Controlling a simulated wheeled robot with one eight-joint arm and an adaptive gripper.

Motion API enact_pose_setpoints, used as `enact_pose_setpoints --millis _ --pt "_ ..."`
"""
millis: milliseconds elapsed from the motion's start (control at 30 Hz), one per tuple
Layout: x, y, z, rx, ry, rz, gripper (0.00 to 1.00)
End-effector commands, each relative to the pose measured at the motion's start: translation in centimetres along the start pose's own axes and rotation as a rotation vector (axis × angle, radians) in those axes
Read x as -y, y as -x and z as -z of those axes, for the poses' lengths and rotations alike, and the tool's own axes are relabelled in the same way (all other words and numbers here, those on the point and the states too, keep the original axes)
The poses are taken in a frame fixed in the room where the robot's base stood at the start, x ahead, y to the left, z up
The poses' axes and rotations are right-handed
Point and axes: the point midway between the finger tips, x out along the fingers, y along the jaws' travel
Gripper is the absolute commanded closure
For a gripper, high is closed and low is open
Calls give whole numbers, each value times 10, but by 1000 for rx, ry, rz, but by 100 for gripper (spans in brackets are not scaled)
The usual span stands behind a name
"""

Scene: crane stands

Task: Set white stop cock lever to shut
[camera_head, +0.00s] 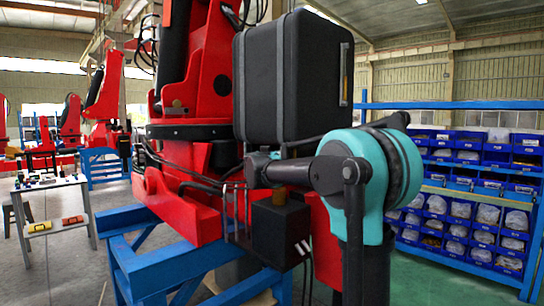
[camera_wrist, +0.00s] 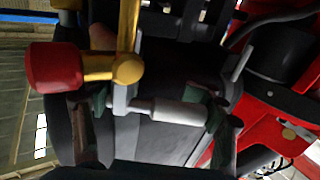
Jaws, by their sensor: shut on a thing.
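The white stop cock lever (camera_wrist: 178,110) shows in the wrist view as a pale, rounded handle lying nearly level across the picture. A light grey stem (camera_wrist: 120,98) stands at its left end, just below a brass fitting (camera_wrist: 127,68). My gripper (camera_wrist: 155,103) has one dark finger on each side of the lever, with greenish pads close to its two ends. It is shut on the lever, though shadow hides the exact contact. In the head view I cannot make out the lever or my fingertips.
A red knob (camera_wrist: 54,68) on the brass pipe sits close to my left finger. In the head view, a black case (camera_head: 262,85) stands by the red crane (camera_head: 180,200) on a blue stand (camera_head: 150,262). Blue shelves with bins (camera_head: 470,190) are at right.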

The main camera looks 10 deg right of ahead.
Motion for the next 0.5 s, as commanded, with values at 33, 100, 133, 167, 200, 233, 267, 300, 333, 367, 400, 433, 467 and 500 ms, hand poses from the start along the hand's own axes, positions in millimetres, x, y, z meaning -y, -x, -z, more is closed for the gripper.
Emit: enact_pose_setpoints --millis 33,100,133,167,200,233,267,300,333,367,400,433,467,500 --pt "0 -1 0 0 0 -15 88" --pt "-1 -1 0 0 0 -30 88" --pt "-1 -1 0 0 0 -35 88" --pt "-2 -1 0 0 0 -40 88" --pt "-2 -1 0 0 0 -45 88" --pt "-2 -1 0 0 0 -48 88" --pt "-3 -1 0 0 0 -50 88" --pt "-3 -1 0 0 0 -52 88" --pt "-3 -1 0 0 0 -53 88" --pt "-3 -1 0 0 0 -53 88" --pt "-3 -1 0 0 0 -53 88" --pt "-3 -1 0 0 0 -53 88" --pt "-3 -1 0 0 0 -53 88" --pt "-3 -1 0 0 0 -53 88"
